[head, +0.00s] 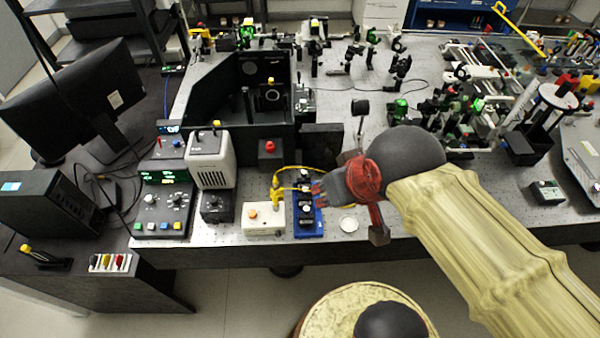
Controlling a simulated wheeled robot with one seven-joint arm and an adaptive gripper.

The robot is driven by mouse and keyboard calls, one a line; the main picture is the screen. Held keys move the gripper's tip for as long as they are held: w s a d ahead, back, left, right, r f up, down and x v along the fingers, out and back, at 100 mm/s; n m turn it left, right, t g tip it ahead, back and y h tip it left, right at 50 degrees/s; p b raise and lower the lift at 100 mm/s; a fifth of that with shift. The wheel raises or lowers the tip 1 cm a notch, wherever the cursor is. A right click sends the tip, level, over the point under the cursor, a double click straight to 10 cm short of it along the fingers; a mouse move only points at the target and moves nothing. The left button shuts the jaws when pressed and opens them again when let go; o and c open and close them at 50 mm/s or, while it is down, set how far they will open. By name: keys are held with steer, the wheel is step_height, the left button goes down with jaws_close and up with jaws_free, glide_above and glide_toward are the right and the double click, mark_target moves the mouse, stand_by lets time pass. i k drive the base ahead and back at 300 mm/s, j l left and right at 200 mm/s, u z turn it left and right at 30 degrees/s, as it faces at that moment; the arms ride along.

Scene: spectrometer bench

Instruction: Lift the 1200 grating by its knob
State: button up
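A narrow blue rack (318,226) near the front edge of the bench holds a row of small dark pieces with round tops. No 1200 marking is readable at this size, so I cannot tell which piece, if any, is the 1200 grating. My gripper (318,191) points left, with its fingertips over or right beside the rack's right side. It hides part of the rack. I cannot tell whether the fingers touch a knob or whether they are open. An open black enclosure (215,92) stands behind, with upright posts and mounts inside.
A white box (264,221) with a yellow cable stands just left of the rack. A small round dish (348,224) lies to its right. A red-topped box (270,150) and a dark block (322,139) stand behind. Optics crowd the back right.

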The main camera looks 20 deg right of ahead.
mark_target(305, 181)
steer(key=i+j+z, duration=0.2)
steer(key=j, duration=0.2)
steer(key=j+z, duration=0.25)
steer(key=j, duration=0.15)
steer(key=i+j+z, duration=0.2)
steer(key=j, duration=0.3)
steer(key=k+l, duration=0.05)
steer(key=k, duration=0.05)
